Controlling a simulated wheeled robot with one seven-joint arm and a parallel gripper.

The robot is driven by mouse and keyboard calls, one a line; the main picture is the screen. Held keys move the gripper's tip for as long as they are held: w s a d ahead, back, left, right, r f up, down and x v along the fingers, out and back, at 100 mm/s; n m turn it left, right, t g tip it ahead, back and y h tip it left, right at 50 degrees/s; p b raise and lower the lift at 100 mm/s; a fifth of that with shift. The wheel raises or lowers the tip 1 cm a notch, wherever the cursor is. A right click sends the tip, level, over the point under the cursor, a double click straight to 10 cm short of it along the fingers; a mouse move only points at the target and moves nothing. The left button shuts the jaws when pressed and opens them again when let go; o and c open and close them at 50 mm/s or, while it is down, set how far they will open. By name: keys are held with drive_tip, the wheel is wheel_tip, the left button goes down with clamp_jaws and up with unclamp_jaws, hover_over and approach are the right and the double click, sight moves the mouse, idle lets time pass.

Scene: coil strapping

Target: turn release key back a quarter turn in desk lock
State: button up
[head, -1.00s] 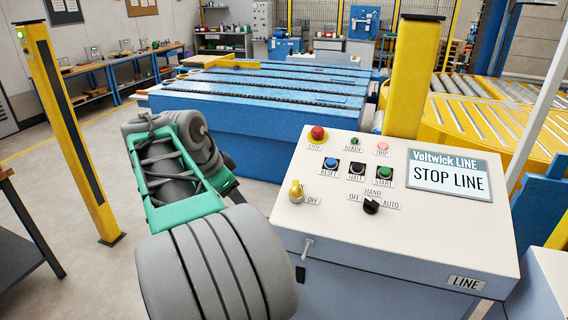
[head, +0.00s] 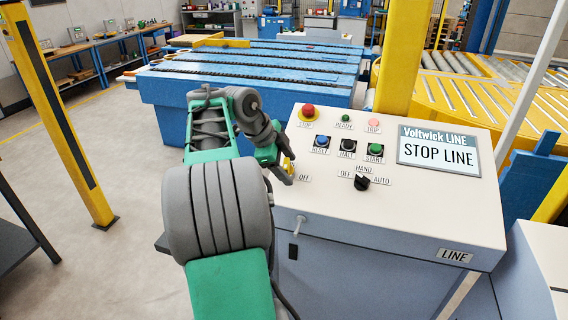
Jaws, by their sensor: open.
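The line control desk (head: 420,215) fills the right centre of the head view. A yellow key-like piece (head: 289,164) stands at the left of its sloped top, by an OFF label, and I take it as the release key in its lock. My gripper (head: 284,174) is at this key, with its dark fingers pointing down at the panel. The jaws are open. The fingers and wrist hide most of the key and the label above it, so I cannot tell its angle or whether the fingers touch it.
Close by are the red stop button (head: 308,112), the blue reset button (head: 322,142) and the black hand/auto selector (head: 362,183). A small grey lever (head: 298,224) sticks out at the desk's front edge. The display (head: 438,147) reads STOP LINE. Open floor lies to the left.

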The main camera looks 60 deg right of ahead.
clamp_jaws()
idle(1.1)
drive_tip(key=shift+f+n+h+b, duration=0.1)
drive_tip(key=shift+n+h+b, duration=0.2)
drive_tip(key=shift+n+b, duration=0.5)
drive_tip(key=n+t+h+b, duration=0.1)
drive_tip(key=n, duration=0.3)
drive_tip(key=shift+n, duration=0.3)
